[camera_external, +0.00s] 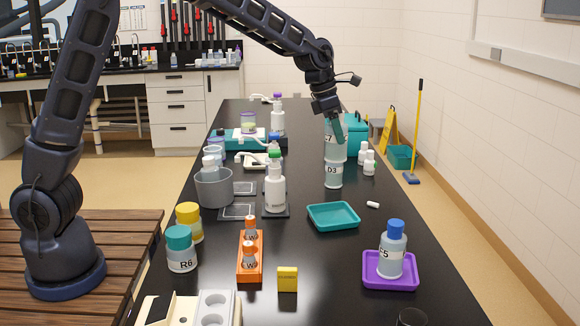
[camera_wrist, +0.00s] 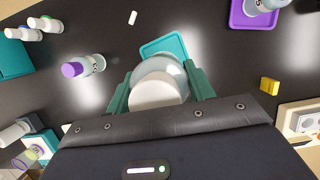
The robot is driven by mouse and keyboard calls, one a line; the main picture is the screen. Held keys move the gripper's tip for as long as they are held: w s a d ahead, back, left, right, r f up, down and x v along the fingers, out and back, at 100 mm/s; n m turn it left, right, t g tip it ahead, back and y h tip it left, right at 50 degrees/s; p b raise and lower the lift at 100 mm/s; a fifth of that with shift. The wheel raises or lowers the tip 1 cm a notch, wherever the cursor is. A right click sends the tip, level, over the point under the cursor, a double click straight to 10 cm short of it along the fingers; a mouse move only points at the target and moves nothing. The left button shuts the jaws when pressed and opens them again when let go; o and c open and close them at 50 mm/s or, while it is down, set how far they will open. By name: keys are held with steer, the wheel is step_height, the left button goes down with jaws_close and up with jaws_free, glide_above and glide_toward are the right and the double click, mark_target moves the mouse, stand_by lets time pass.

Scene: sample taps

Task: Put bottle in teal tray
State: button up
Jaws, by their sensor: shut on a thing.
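My gripper (camera_external: 336,128) is shut on a clear bottle (camera_external: 334,150) with a "7" on its label. In the wrist view the bottle's white top (camera_wrist: 157,90) sits between my gripper's green fingers (camera_wrist: 158,88). The bottle looks upright and raised above the table. The shallow teal tray (camera_external: 333,216) lies on the black table, nearer the external camera than the bottle, and looks empty. In the wrist view the tray's edge (camera_wrist: 166,44) shows just beyond the bottle, which hides much of it.
Bottle D3 (camera_external: 333,175) stands behind the tray. A small white cylinder (camera_external: 373,205) lies right of it. A purple tray (camera_external: 372,281) holds a blue-capped bottle (camera_external: 392,255). A yellow box (camera_external: 287,279) and an orange rack (camera_external: 250,268) stand in front, at left.

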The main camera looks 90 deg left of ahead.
step_height(320, 180, down, 18)
steer(key=shift+r, duration=0.1)
stand_by(0.5)
steer(key=o, duration=1.2)
steer(key=v, duration=1.1)
steer(key=s+d+r+m+h, duration=0.1)
steer(key=s+d+r+m, duration=0.7)
steer(key=r, duration=0.1)
steer(key=s+d+r+m, duration=0.7)
steer(key=s+d+m, duration=0.1)
steer(key=s+m, duration=0.25)
steer(key=s+d+m, duration=0.2)
steer(key=s+m, duration=0.3)
steer(key=s, duration=0.2)
steer(key=s+d+m, duration=0.3)
steer(key=s+m, duration=0.3)
steer(key=s, duration=0.2)
steer(key=s+d+m+t+y, duration=0.1)
steer(key=s+d+m, duration=0.1)
steer(key=s+m, duration=0.4)
steer(key=shift+s+d+r+m, duration=0.15)
steer(key=shift+s+d, duration=0.05)
steer(key=shift+s, duration=0.35)
steer(key=shift+s+d+r+m, duration=0.1)
steer(key=shift+s+d, duration=0.1)
steer(key=shift+s, duration=0.3)
